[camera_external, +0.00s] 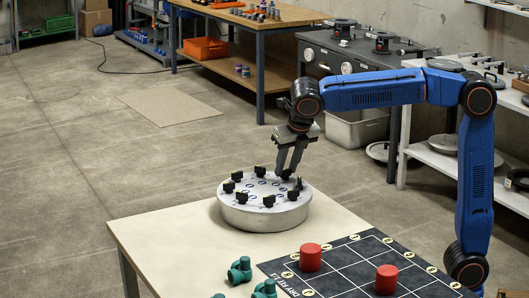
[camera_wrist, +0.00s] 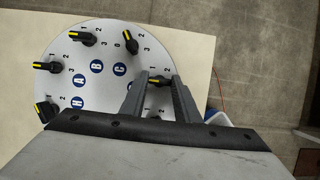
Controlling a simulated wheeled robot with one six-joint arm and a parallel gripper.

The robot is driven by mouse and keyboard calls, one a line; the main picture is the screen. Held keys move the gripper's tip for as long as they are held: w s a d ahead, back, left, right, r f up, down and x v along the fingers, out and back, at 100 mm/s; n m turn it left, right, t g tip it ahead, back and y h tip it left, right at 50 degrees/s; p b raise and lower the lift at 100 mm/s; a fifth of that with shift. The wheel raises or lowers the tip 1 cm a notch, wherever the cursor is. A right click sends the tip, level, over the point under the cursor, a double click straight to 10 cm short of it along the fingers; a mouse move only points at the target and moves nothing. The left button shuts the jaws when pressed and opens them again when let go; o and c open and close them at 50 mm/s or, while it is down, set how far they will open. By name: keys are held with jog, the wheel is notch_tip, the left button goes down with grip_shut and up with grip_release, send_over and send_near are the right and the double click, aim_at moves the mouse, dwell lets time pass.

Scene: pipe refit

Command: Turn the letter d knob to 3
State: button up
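A round white dial plate (camera_external: 250,191) with black knobs around its rim stands on the pale table. In the wrist view the plate (camera_wrist: 105,35) shows blue letter badges, with H, A, B and C readable. Going round from the C knob (camera_wrist: 131,42), the neighbouring black knob with a yellow stripe (camera_wrist: 159,80) lies between my finger tips; its place suggests D, but its badge is hidden by a finger. Its stripe lies roughly sideways; the number it points at is unclear. My gripper (camera_wrist: 160,77) is open around this knob; contact cannot be told. In the external view my gripper (camera_external: 287,172) points down at the plate's right side.
A black grid mat (camera_external: 345,262) with two red cylinders (camera_external: 310,257) (camera_external: 386,279) lies on the table's right, with green fittings (camera_external: 239,270) beside it. Neighbouring knobs stand close around the rim. The table's left (camera_external: 165,229) is clear.

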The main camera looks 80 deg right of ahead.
jog(key=shift+c, duration=1.4)
